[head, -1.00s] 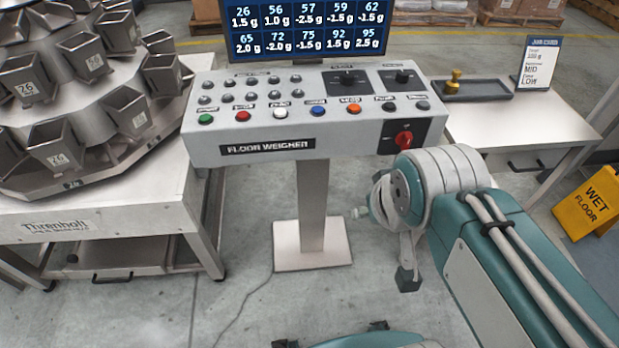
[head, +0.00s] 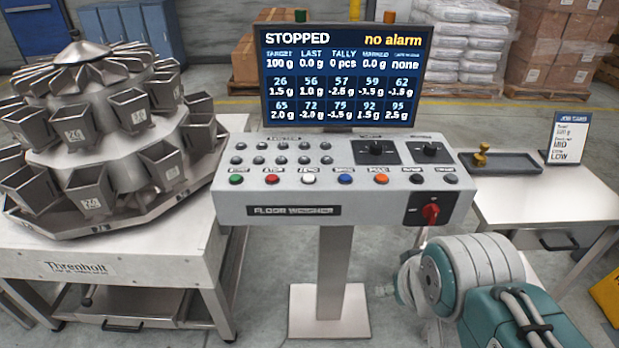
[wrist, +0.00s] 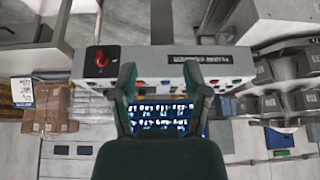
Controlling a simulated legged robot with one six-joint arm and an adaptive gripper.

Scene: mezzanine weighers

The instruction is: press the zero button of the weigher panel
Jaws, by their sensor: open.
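The weigher panel (head: 250,206) is a pale grey console on a post, facing me in the head view. Its front row holds green, red, white, blue, orange and dark buttons. The white zero button (head: 308,178) is third from the left. In the wrist view the panel (wrist: 230,60) appears upside down beyond my gripper (wrist: 160,72). My gripper is open and empty, its two dark fingers apart and pointing at the panel's front. The right finger seems to hide the white button there. In the head view my arm is at the lower right, and the fingers cannot be made out.
A screen (head: 338,80) above the panel reads STOPPED and no alarm. A red rotary switch (head: 431,213) is on the panel's lower right front. A multihead weigher (head: 95,140) stands left. A side table (head: 545,205) at right bears a tray (head: 510,163) and job card (head: 567,138).

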